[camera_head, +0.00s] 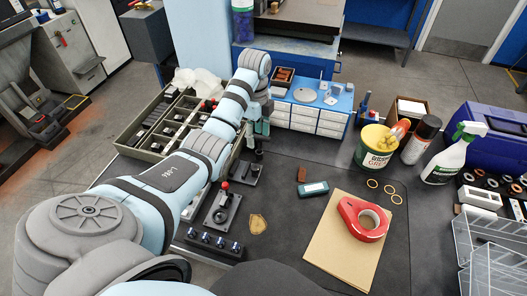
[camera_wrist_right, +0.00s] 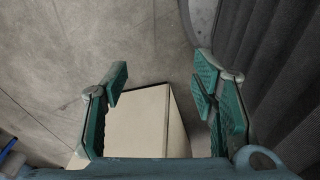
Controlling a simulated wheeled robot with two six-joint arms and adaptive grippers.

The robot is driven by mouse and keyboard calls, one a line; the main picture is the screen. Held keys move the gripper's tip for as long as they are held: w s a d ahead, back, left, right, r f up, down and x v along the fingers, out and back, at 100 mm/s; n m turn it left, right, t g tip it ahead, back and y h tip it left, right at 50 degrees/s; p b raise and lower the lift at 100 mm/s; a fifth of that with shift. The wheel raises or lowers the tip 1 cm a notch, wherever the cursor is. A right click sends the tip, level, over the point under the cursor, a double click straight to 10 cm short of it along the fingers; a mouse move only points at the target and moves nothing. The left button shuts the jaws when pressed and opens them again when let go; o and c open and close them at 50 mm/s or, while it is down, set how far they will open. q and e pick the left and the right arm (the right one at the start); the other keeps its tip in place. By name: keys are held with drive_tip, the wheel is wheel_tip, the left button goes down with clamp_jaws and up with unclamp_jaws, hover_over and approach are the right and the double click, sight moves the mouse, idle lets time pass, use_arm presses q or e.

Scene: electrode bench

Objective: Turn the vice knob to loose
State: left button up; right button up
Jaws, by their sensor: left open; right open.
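My left gripper (camera_head: 259,132) is open, pointing down over the bench beyond the control plates; my forearm partly hides it. Just below it is a small dark upright part (camera_head: 258,153), perhaps a knob; I cannot tell whether they touch. A dark plate with small fittings (camera_head: 241,173) lies just in front. Nearer is a black plate with a red-topped lever (camera_head: 222,208), then a strip with several dark knobs (camera_head: 214,242). I cannot tell which part is the vice knob. My right gripper (camera_wrist_right: 162,82) is open and empty in the right wrist view, above the floor and a pale box (camera_wrist_right: 135,122).
A sectioned parts tray (camera_head: 142,153) stands left of my left arm. A white drawer unit (camera_head: 318,119) is behind the gripper. A red tape dispenser (camera_head: 362,222) lies on brown card (camera_head: 333,255). A tub (camera_head: 376,148) and spray bottle (camera_head: 452,155) stand right.

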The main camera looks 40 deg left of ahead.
use_arm(q)
drive_tip(key=f, duration=0.1)
drive_tip(key=b, duration=0.2)
hover_over(256, 169)
drive_tip(key=f, duration=0.5)
drive_tip(key=shift+a+f, duration=0.25)
drive_tip(key=shift+f, duration=0.1)
drive_tip(key=f, duration=0.2)
drive_tip(key=f+b, duration=0.1)
drive_tip(key=f, duration=0.3)
drive_tip(key=shift+w+f+b, duration=0.1)
drive_tip(key=shift+w+b, duration=0.2)
drive_tip(key=shift+w, duration=0.05)
drive_tip(key=shift+f, duration=0.4)
drive_tip(key=shift+s, duration=0.1)
use_arm(e)
drive_tip(key=f, duration=0.2)
drive_tip(key=s+f, duration=0.1)
drive_tip(key=f, duration=0.1)
drive_tip(key=shift+s, duration=0.15)
use_arm(q)
drive_tip(key=shift+r, duration=0.1)
clamp_jaws()
use_arm(e)
drive_tip(key=shift+s, duration=0.1)
drive_tip(key=shift+r, duration=0.1)
